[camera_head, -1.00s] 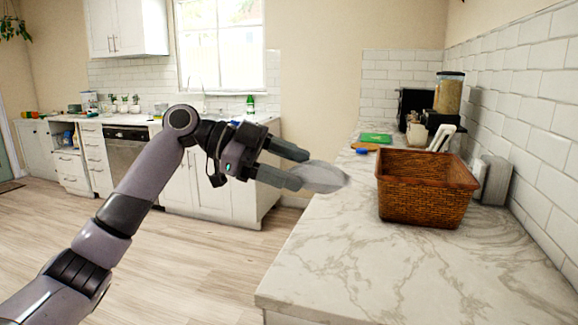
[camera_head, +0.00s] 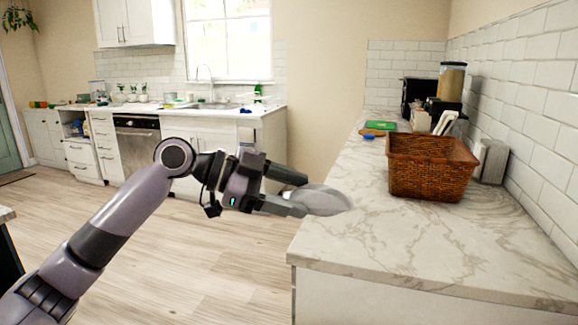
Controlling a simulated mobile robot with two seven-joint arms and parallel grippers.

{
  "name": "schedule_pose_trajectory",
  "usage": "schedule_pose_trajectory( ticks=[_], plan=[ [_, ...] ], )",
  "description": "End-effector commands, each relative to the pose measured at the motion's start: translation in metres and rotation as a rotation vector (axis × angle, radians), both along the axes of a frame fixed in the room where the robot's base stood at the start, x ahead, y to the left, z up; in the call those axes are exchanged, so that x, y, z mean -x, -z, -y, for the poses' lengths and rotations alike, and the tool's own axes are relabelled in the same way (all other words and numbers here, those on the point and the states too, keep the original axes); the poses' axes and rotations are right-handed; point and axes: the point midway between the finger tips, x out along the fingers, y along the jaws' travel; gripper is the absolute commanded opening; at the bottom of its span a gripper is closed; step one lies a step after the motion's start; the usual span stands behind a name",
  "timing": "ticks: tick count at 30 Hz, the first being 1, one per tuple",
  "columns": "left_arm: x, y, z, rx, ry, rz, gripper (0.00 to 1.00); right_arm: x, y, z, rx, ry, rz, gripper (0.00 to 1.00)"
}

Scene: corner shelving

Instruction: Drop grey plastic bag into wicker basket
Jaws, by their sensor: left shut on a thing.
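My left gripper (camera_head: 296,194) is shut on the grey plastic bag (camera_head: 324,200). The bag is a small, pale, translucent shape sticking out past the fingertips. The gripper holds it near the left edge of the marble counter, left of the wicker basket and apart from it. The brown wicker basket (camera_head: 430,178) stands upright on the counter with its open top facing up. Its inside is only partly seen. My right gripper is not in view.
The marble counter (camera_head: 400,238) is bare in front of the basket. A grey-white box (camera_head: 490,162) stands between basket and tiled wall. Behind are a green board (camera_head: 379,126), a blue item (camera_head: 369,138) and a tall jar (camera_head: 451,82).

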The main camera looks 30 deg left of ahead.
Motion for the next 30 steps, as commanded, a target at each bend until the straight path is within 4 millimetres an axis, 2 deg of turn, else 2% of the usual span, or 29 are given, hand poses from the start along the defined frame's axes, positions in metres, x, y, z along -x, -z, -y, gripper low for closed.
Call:
schedule_pose_trajectory(
  ticks=[1,9,20,30],
  plan=[
    [0.004,0.014,0.003,-0.006,-0.033,-0.009,0.29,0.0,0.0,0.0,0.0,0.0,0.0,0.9],
    [0.024,0.068,0.018,-0.005,-0.214,-0.007,0.29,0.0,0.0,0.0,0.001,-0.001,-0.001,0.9],
    [0.045,0.128,0.036,0.007,-0.424,-0.007,0.29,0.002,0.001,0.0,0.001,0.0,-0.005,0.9],
    [0.067,0.193,0.053,0.014,-0.648,-0.015,0.29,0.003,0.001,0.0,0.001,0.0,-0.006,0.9]
  ],
)
